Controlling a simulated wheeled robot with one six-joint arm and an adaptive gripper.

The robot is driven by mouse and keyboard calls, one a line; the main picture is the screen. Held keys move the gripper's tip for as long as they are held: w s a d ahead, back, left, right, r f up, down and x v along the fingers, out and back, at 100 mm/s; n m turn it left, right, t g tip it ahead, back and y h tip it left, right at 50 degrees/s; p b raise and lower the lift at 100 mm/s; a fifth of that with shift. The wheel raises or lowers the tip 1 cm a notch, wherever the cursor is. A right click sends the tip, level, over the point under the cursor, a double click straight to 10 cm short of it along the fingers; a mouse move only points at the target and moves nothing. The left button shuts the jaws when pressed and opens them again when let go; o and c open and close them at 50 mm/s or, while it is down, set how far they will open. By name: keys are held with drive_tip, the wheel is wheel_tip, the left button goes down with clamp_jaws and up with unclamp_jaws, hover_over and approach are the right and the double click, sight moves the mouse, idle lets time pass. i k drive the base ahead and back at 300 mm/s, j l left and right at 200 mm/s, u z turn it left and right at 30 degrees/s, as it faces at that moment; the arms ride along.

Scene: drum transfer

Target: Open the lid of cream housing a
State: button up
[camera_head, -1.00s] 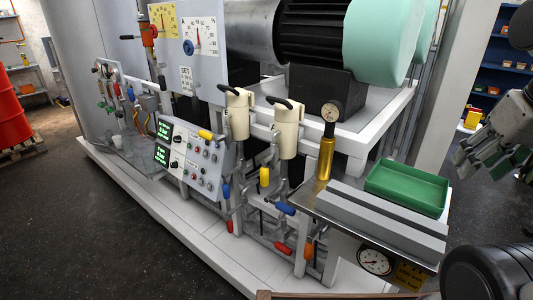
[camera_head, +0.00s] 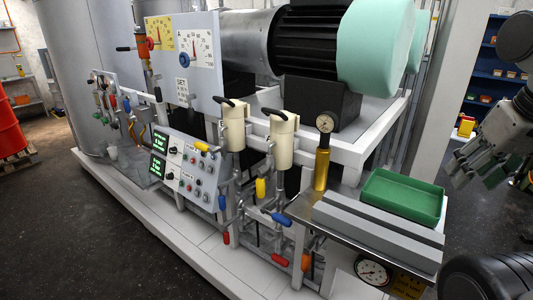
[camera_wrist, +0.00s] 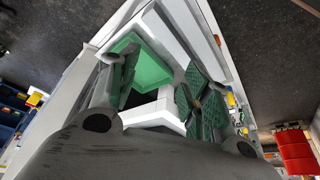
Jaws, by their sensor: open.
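Two cream housings stand side by side on the machine frame in the head view, a left one (camera_head: 234,126) and a right one (camera_head: 281,140). Each has a black handle on top, and both lids look closed. My gripper (camera_head: 480,172) hangs at the right edge of the head view, well apart from both housings. In the wrist view my gripper (camera_wrist: 155,95) is open and empty, its green-padded fingers spread. The housings cannot be made out in the wrist view.
A green tray (camera_head: 404,196) and a brass cylinder with a gauge (camera_head: 322,168) stand on the bench right of the housings. A control panel (camera_head: 187,167) and coloured valve handles sit below and left. A large motor (camera_head: 310,45) is behind. Dark floor lies clear in front.

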sight(281, 121)
drive_tip(key=j+z, duration=0.1)
drive_tip(key=j, duration=0.4)
drive_tip(key=i+j+z, duration=0.1)
drive_tip(key=j, duration=0.4)
drive_tip(key=j+u, duration=0.25)
drive_tip(key=i+u, duration=0.25)
drive_tip(key=k, duration=0.1)
